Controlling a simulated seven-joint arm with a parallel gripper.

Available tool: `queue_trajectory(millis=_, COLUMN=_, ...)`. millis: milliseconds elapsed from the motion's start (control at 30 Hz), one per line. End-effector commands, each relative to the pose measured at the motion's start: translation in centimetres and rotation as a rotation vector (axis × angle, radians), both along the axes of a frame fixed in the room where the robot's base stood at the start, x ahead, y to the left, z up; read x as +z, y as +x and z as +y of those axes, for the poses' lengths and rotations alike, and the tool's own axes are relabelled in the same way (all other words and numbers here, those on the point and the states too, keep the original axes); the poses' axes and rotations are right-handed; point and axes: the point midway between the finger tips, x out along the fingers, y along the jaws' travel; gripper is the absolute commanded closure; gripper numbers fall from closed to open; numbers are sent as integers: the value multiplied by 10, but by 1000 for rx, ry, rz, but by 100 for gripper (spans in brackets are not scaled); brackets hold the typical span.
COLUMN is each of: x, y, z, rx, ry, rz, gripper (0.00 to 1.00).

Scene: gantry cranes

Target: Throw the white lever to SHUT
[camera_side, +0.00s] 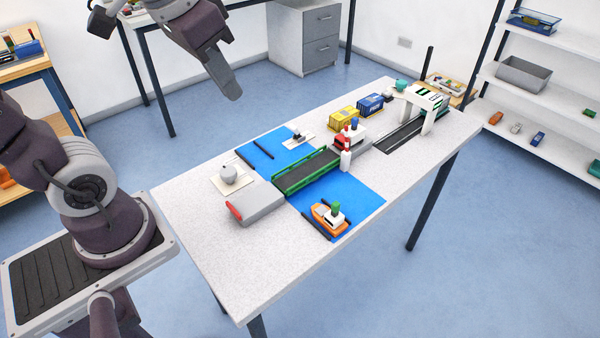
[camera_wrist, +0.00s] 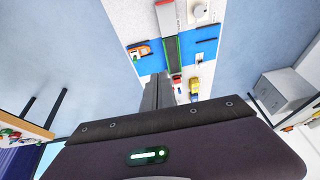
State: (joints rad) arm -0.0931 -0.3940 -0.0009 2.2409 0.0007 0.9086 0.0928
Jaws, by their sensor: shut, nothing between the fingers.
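A small pale plate (camera_side: 299,136) at the far edge of the blue water carries a small dark mount with a whitish tip; this may be the white lever, but it is too small to tell its position or read any marking. Another pale plate (camera_side: 231,179) holds a rounded grey-white knob (camera_side: 228,173), which also shows at the top of the wrist view (camera_wrist: 200,11). My gripper (camera_side: 233,96) is shut and empty, high above and behind the table, apart from everything. Its fingers (camera_wrist: 157,84) point toward the table in the wrist view.
A green-sided bridge (camera_side: 307,172) crosses the blue water. The table's near left is clear.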

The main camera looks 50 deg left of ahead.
Motion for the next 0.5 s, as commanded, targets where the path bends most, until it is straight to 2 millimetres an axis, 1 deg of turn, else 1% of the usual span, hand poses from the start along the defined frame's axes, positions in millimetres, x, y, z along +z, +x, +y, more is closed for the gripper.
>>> queue_trajectory(millis=33, x=-2, y=-26, z=-8, rx=-6, ry=-6, rz=-37, gripper=100)
queue_trajectory(millis=100, x=-9, y=-54, z=-15, rx=-8, ry=-19, rz=-71, gripper=100)
queue_trajectory(millis=200, x=-19, y=-76, z=-20, rx=-9, ry=-32, rz=-99, gripper=100)
queue_trajectory(millis=300, x=-23, y=-84, z=-21, rx=-8, ry=-36, rz=-107, gripper=100)
queue_trajectory(millis=500, x=-23, y=-84, z=-21, rx=-7, ry=-37, rz=-107, gripper=100)
